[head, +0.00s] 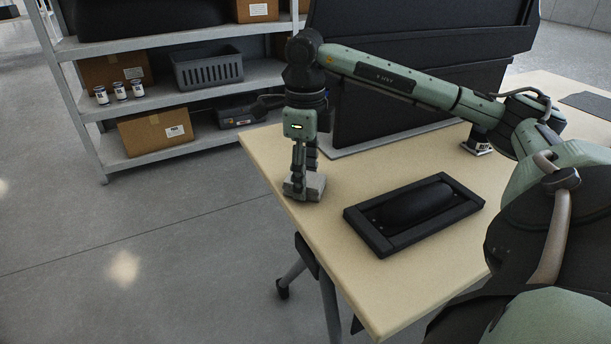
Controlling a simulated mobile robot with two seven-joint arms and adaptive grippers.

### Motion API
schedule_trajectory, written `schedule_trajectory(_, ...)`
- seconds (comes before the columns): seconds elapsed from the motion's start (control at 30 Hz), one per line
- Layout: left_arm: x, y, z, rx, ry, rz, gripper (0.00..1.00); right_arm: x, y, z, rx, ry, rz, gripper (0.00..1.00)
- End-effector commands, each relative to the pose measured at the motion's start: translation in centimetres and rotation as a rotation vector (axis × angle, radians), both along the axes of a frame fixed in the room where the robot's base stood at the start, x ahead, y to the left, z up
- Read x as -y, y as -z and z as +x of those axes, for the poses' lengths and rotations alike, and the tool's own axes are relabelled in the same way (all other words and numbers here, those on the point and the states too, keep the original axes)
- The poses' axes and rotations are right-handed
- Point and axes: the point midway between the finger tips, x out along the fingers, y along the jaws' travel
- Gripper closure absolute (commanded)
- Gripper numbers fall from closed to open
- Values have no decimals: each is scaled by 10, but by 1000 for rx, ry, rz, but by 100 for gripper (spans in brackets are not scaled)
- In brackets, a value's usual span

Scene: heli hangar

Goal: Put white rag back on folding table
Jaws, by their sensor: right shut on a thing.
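The folding table (380,285) has a pale tan top and fills the middle and right of the view. A small folded grey-white rag (314,189) is at the table's left edge. My right gripper (302,180) points down from above and is shut on the rag. The fingers hide part of the rag. The rag appears to be at the height of the tabletop, but I cannot tell whether it rests on it. My left gripper is not in view.
A black tray with a rounded dark insert (350,223) lies right of the rag. A large dark panelled case (375,125) stands behind. A small container (478,146) stands under my right arm. A grey shelf (145,109) with boxes stands back left. The table's front left is clear.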

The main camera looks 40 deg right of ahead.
Motion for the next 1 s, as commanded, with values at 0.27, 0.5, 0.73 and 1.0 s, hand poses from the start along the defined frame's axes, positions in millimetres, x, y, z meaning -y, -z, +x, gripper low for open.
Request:
schedule_trajectory(0.27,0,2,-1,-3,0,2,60,0,2,0,0,0,0,78)
schedule_trajectory(0.5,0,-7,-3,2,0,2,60,0,2,0,0,1,0,32)
schedule_trajectory(0.73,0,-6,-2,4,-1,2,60,0,2,0,0,1,0,30)
schedule_trajectory(1.0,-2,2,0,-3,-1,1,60,0,-14,1,4,1,1,30)
